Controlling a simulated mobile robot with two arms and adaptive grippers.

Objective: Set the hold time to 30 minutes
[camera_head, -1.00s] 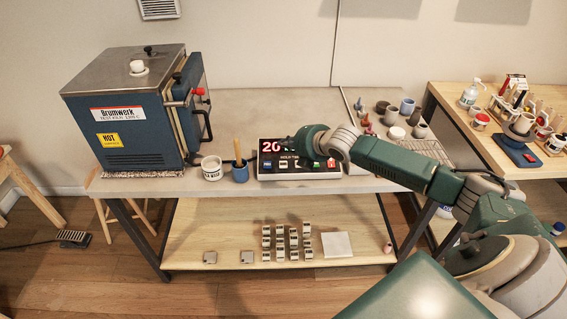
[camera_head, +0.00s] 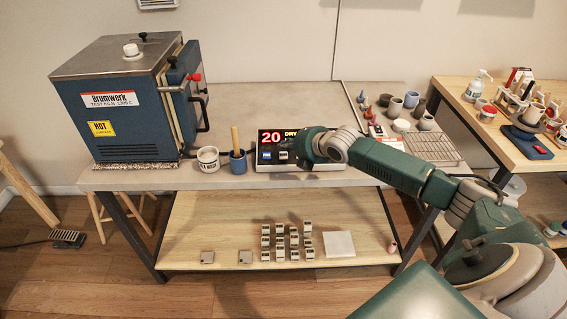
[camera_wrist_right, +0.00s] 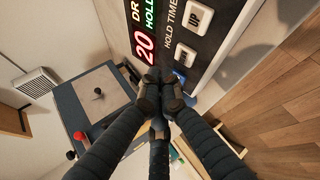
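The kiln controller (camera_head: 263,160) sits at the front of the grey table, with a red "20" and "DRY" lit on its display (camera_head: 270,137). The wrist view shows the panel (camera_wrist_right: 208,62) close up, turned sideways, with a red "20", a green "HOLD", the printed label "HOLD TIME", a white "UP" button (camera_wrist_right: 198,18) and a second white button (camera_wrist_right: 185,55). My right gripper (camera_head: 288,147) is over the panel; its fingertips (camera_wrist_right: 165,82) are together and empty beside the second button. I cannot tell if they touch it. My left gripper is out of view.
The blue kiln (camera_head: 125,130) stands left on the table. A white jar (camera_head: 208,160) and a blue cup (camera_head: 238,163) with a wooden handle stand close left of the controller. Small pots (camera_head: 395,107) and a wire rack (camera_head: 432,147) are to the right.

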